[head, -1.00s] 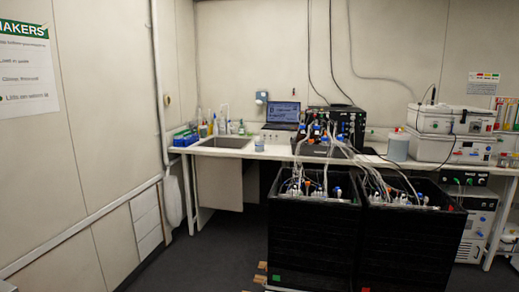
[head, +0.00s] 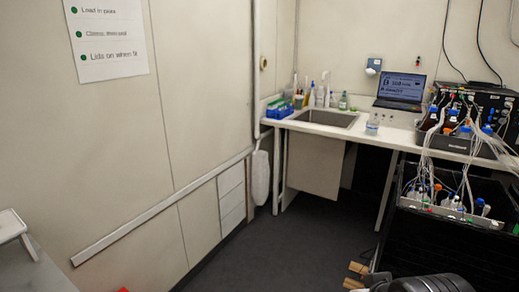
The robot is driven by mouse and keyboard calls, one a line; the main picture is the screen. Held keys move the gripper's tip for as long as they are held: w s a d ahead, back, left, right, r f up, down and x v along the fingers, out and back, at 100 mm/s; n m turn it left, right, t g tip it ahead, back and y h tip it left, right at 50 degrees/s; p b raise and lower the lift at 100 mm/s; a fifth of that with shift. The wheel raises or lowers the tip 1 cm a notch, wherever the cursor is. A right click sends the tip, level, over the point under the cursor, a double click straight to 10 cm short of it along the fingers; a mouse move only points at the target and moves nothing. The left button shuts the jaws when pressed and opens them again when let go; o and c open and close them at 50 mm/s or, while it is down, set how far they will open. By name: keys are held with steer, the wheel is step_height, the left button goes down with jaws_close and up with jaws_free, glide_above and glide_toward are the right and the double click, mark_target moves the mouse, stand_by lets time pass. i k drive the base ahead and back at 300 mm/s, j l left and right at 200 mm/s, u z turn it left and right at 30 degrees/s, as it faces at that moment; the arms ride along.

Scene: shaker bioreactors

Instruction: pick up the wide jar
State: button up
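A small clear jar with a pale lid (head: 373,124) stands upright on the white bench (head: 408,140), in front of the laptop and right of the sink. I cannot tell whether it is the wide jar. A larger pale-blue container at the bench's right part showed only in the earlier head view and is out of view now. A dark rounded part at the bottom right edge seems to be my own arm. My gripper's fingers are not in view.
A sink (head: 327,118), a blue rack (head: 278,109) and several bottles are at the bench's left end. A laptop (head: 400,90) stands behind the jar. Bottles with tubes and a black crate (head: 430,235) crowd the right.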

mark_target(372, 127)
steer(key=i+j, duration=0.1)
steer(key=i, duration=0.6)
steer(key=i+j+z, duration=0.1)
steer(key=i, duration=0.55)
steer(key=i+j, duration=0.1)
steer(key=i, duration=0.6)
steer(key=i+j+z, duration=0.1)
steer(key=i, duration=0.6)
steer(key=i+l+z, duration=0.1)
steer(key=i+z, duration=0.7)
steer(key=z, duration=0.2)
steer(key=i+j+z, duration=0.2)
steer(key=i+z, duration=0.15)
steer(key=z, duration=0.15)
